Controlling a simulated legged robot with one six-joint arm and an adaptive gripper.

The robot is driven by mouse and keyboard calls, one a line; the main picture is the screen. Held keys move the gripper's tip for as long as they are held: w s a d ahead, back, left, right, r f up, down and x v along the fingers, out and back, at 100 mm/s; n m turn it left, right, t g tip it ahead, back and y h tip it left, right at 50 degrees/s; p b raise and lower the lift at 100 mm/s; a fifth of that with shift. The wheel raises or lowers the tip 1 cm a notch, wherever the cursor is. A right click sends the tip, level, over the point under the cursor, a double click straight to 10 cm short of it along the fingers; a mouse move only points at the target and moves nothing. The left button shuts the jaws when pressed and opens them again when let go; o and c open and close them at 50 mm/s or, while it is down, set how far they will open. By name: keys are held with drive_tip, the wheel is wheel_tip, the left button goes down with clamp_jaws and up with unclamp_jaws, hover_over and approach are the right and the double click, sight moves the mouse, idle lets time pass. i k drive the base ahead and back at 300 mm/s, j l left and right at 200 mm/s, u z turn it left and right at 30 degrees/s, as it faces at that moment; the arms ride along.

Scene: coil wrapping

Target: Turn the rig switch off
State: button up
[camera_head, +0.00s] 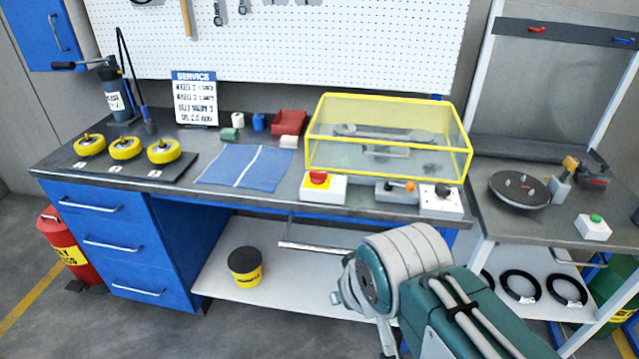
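A white box with a black rotary knob (441,193) stands at the front right of the workbench, near the clear yellow-framed guard (390,140). Further left is a white box with a red push button on a yellow collar (322,184). No readable label shows which one is the rig switch. My arm rises from the lower right, in front of the bench. Grey parts at its far left end may be my gripper (341,281); its fingers are not clear, and it is apart from the switches.
Under the closed-looking guard lie metal parts. A blue cloth (243,167), yellow rollers on a dark mat (125,148) and a red bin (289,122) are on the bench. A side table (480,215) at right holds a turntable (519,188) and a green-button box (593,227).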

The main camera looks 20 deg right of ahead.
sight(317, 178)
drive_tip(key=i+l+z, duration=0.3)
drive_tip(key=i+l, duration=0.45)
